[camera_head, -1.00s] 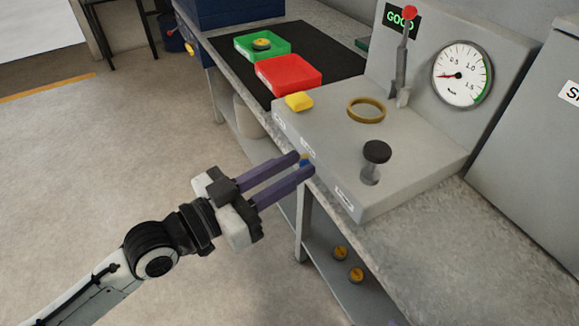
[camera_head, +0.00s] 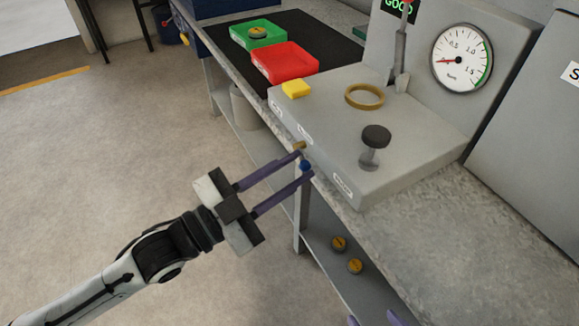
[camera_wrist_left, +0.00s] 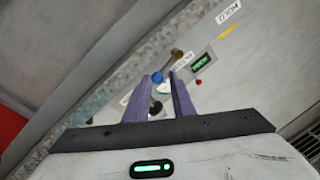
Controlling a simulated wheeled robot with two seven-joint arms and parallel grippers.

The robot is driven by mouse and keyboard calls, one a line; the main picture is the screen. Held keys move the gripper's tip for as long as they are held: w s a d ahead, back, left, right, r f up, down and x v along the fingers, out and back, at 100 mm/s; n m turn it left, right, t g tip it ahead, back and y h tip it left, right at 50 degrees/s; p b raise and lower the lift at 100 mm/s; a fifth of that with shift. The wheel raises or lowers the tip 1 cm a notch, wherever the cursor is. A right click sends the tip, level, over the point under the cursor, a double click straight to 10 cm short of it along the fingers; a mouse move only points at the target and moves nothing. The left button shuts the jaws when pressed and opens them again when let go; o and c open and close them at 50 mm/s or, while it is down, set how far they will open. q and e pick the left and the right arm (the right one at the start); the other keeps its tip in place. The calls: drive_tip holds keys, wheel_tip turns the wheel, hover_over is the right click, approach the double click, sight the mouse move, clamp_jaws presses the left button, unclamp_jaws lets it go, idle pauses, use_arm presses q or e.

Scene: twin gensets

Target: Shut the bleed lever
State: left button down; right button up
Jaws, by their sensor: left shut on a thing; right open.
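The bleed lever shows as a blue knob (camera_head: 305,166) by a brass stub (camera_head: 299,146) at the front face of the grey test stand (camera_head: 420,165). My left gripper (camera_head: 304,165) reaches in from the left and is shut on the blue knob, its purple fingers on either side. In the left wrist view the blue knob (camera_wrist_left: 157,77) sits between the fingertips, with the brass stub (camera_wrist_left: 177,53) just beyond. The lever's arm is mostly hidden. Only purple fingertips of my right gripper (camera_head: 376,320) show at the bottom edge; it is open.
Red (camera_head: 286,63) and green (camera_head: 258,33) trays lie behind. Round yellow-topped parts (camera_head: 355,266) sit on the lower shelf.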

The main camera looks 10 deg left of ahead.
use_arm(q)
drive_tip(key=shift+f+m, duration=0.4)
drive_tip(key=shift+f, duration=0.1)
drive_tip(key=c, duration=1.5)
unclamp_jaws()
drive_tip(key=shift+d, duration=0.1)
drive_tip(key=shift+r, duration=0.1)
drive_tip(key=v, duration=1)
drive_tip(key=shift+s+r+p, duration=0.1)
drive_tip(key=shift+p, duration=0.2)
